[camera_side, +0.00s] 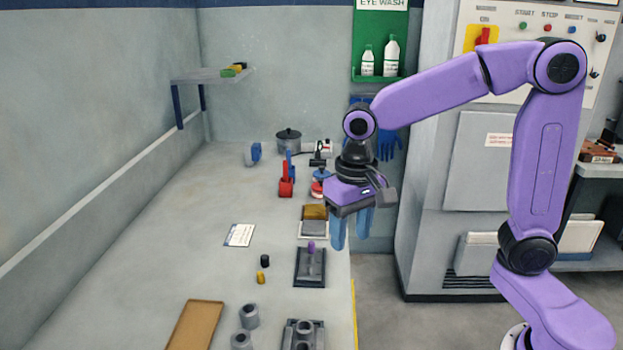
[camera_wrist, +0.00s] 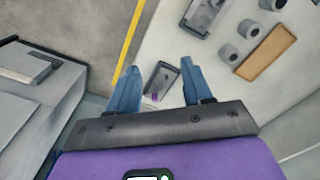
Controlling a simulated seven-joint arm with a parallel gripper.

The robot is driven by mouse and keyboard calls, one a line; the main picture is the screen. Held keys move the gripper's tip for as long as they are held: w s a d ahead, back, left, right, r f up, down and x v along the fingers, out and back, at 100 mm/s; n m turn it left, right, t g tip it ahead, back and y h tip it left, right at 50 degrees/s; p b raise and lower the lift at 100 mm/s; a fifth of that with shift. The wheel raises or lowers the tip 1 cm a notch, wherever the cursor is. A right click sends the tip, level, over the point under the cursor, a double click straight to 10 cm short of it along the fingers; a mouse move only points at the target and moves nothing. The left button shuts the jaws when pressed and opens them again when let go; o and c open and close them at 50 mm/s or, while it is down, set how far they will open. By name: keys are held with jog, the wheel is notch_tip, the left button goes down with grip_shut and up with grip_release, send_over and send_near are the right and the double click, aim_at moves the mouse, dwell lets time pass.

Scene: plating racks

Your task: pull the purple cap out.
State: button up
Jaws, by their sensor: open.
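The purple cap (camera_side: 311,247) stands upright on a dark plate fixture (camera_side: 309,280) near the right edge of the bench. In the wrist view the purple cap (camera_wrist: 154,97) shows between the fingers, small and well below them, on the dark fixture (camera_wrist: 166,72). My gripper (camera_side: 351,232) is open and empty, its two blue fingers pointing down. In the side view it is above and to the right of the cap, apart from it. The open fingers also show in the wrist view (camera_wrist: 158,82).
A black cap (camera_side: 265,261) and a yellow cap (camera_side: 261,278) stand left of the fixture. Another fixture (camera_side: 303,335) and grey cylinders (camera_side: 249,316) are at the front, beside a brown tray (camera_side: 196,325). Red holders (camera_side: 286,186) stand behind. The bench's middle left is clear.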

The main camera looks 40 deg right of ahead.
jog(key=w+d+m, duration=0.2)
jog(key=w+m, duration=0.6)
jog(key=w, duration=0.3)
jog(key=m, duration=0.8)
send_near(311, 243)
notch_tip(311, 243, down, 9)
jog(key=shift+w+r, duration=0.1)
grip_shut()
jog(key=shift+r, duration=0.25)
jog(key=shift+r, duration=2.25)
jog(key=shift+r, duration=0.1)
